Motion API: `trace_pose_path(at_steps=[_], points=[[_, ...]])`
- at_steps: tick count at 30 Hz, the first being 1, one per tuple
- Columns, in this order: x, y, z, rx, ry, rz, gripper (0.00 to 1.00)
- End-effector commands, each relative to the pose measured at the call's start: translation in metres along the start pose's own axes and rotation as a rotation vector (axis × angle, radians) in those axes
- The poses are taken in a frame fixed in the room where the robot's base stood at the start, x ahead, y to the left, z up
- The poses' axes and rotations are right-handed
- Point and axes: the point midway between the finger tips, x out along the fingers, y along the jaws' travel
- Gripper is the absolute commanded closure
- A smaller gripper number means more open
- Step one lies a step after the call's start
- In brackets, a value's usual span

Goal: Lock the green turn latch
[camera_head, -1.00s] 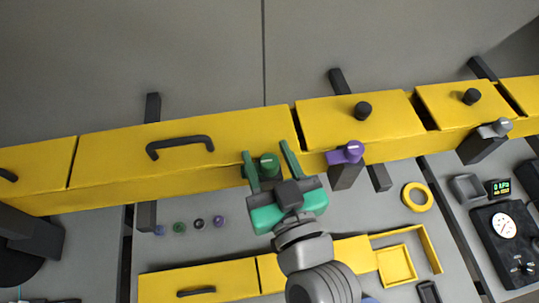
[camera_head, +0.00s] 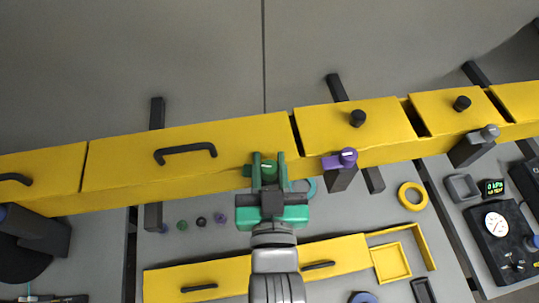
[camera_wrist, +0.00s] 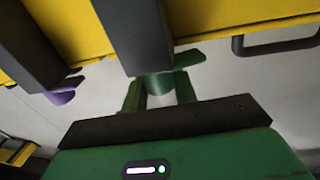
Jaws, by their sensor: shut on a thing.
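The green turn latch (camera_head: 268,171) has a round knob with a pale mark. It sits at the lower edge of the long yellow front panel, with a short green arm pointing left past my finger. My gripper (camera_head: 269,159) has green fingers, one on each side of the knob, and is shut on it. In the wrist view the latch (camera_wrist: 160,83) shows between the fingers, its flat arm sticking out to the right. The fingers and gripper body partly hide it, so the exact contact points are unclear.
A purple latch (camera_head: 342,160) and a grey latch (camera_head: 484,135) are to the right along the yellow panels. A black handle (camera_head: 185,151) stands out to the left. Below are a yellow ring (camera_head: 413,196), small coloured knobs and a meter (camera_head: 497,228).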

Motion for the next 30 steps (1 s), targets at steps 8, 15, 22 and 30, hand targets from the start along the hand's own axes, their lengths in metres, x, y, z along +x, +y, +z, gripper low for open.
trace_pose_path(at_steps=[8, 15, 22, 30], points=[[0.0004, -0.0018, 0.0028, 0.0, 0.01, 0.253, 0.95], [0.0011, -0.0026, 0.0051, 0.003, 0.019, 0.481, 0.95], [0.0012, -0.0024, 0.004, 0.002, 0.024, 0.702, 0.95], [0.0012, -0.0015, 0.0034, 0.002, 0.028, 0.948, 0.95]])
